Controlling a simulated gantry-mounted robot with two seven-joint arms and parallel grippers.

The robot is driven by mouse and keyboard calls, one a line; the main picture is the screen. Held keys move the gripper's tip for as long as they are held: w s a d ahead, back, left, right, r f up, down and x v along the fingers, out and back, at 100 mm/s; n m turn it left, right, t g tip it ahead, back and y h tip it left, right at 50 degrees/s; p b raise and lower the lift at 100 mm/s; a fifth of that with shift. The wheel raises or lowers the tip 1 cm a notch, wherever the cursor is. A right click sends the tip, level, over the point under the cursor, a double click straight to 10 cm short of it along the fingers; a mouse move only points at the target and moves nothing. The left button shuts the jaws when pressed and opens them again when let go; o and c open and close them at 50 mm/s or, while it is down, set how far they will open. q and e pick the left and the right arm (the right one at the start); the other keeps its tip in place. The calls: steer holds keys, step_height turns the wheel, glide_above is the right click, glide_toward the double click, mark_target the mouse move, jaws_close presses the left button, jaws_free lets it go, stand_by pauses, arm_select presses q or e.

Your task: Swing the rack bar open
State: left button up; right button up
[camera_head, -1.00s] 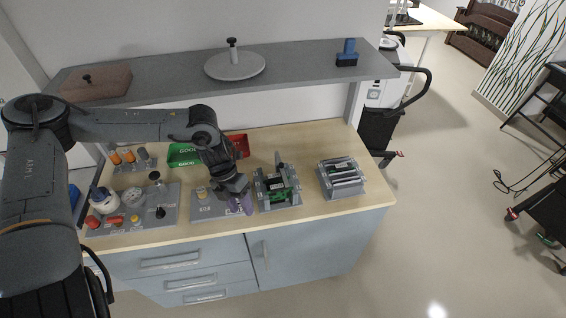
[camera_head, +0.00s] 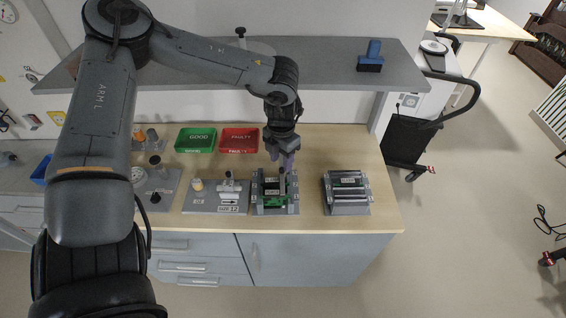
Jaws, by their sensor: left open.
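A grey rack (camera_head: 291,208) with a green board and dark modules in it stands on the wooden counter, right of centre. A narrow grey bar (camera_head: 282,182) shows at the rack's middle, appearing to stand up from it; its full shape is too small to tell. My left gripper (camera_head: 286,161) points down just above the rack's back edge, its purple-grey fingers open and close to the top of that bar. I cannot tell whether they touch it. My right gripper is not in view.
A second grey rack (camera_head: 349,208) with dark slotted modules stands to the right. Green (camera_head: 196,140) and red (camera_head: 239,140) bins stand behind. A grey mat (camera_head: 200,206) with small parts lies left. A grey shelf (camera_head: 330,72) overhangs the counter's back.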

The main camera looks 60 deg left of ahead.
mark_target(282, 169)
arm_select(q)
steer(key=shift+f+p, duration=0.3)
steer(key=shift+f, duration=1.3)
jaws_close()
